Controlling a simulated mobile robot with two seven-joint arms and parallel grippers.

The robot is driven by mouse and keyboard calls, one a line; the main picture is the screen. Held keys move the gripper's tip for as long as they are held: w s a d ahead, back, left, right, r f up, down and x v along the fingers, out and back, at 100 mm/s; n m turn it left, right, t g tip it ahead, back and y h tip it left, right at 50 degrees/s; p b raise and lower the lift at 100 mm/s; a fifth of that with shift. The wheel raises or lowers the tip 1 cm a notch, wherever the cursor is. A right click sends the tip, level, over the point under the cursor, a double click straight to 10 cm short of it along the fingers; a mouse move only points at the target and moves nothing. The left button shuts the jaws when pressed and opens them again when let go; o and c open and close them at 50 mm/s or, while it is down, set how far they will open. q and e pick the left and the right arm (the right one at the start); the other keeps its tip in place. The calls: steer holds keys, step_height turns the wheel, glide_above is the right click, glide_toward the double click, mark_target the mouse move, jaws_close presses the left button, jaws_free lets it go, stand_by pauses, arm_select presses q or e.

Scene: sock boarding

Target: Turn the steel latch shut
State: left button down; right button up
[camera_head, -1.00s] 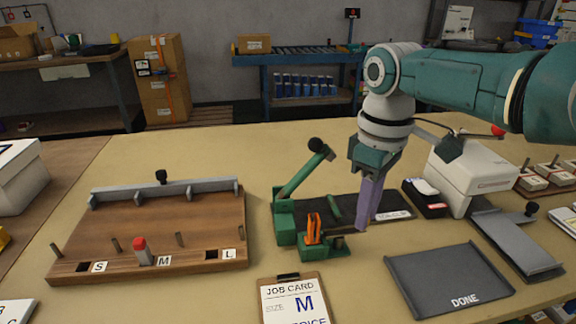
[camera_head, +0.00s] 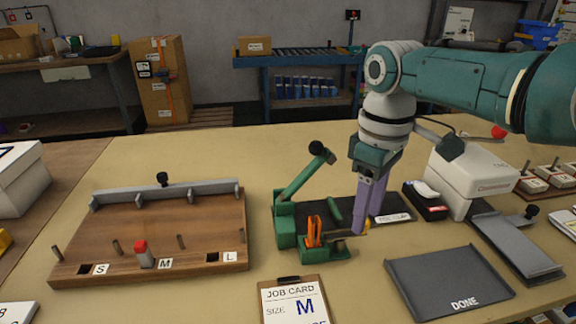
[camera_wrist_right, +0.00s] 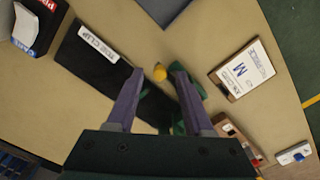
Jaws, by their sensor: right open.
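The green press (camera_head: 285,225) stands on the table with its black-knobbed handle raised and an orange piece (camera_head: 314,231) on its base. A thin grey bar (camera_head: 343,237), which looks like the steel latch, runs right from the orange piece. A yellow knob (camera_head: 367,224) shows beside the fingers, at the bar's right end. My right gripper (camera_head: 359,232) points down there, with purple fingers. In the right wrist view my open gripper (camera_wrist_right: 159,72) has the yellow knob (camera_wrist_right: 160,73) between its fingertips. I cannot tell whether they touch it. My left gripper is out of view.
The job card (camera_head: 295,303) lies in front, the grey DONE tray (camera_head: 448,280) at right. A wooden board (camera_head: 205,215) with pegs is at left.

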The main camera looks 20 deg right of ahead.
step_height(320, 180, up, 9)
steer(key=p, duration=0.2)
steer(key=shift+r+p, duration=0.15)
steer(key=shift+p, duration=0.2)
steer(key=s+a+f+t+p, duration=0.1)
steer(key=s+a+f+p, duration=0.2)
steer(key=s+a+p, duration=0.5)
steer(key=s+a+r+m+t+p, duration=0.15)
steer(key=s+r, duration=0.25)
steer(key=s, duration=0.4)
steer(key=s+d+r+m+t, duration=0.1)
steer(key=s+r+m, duration=0.1)
steer(key=s+r, duration=0.4)
step_height(320, 180, up, 37)
steer(key=s+p, duration=0.1)
steer(key=p, duration=3.7)
steer(key=shift+s+a, duration=0.15)
steer(key=shift+s, duration=0.05)
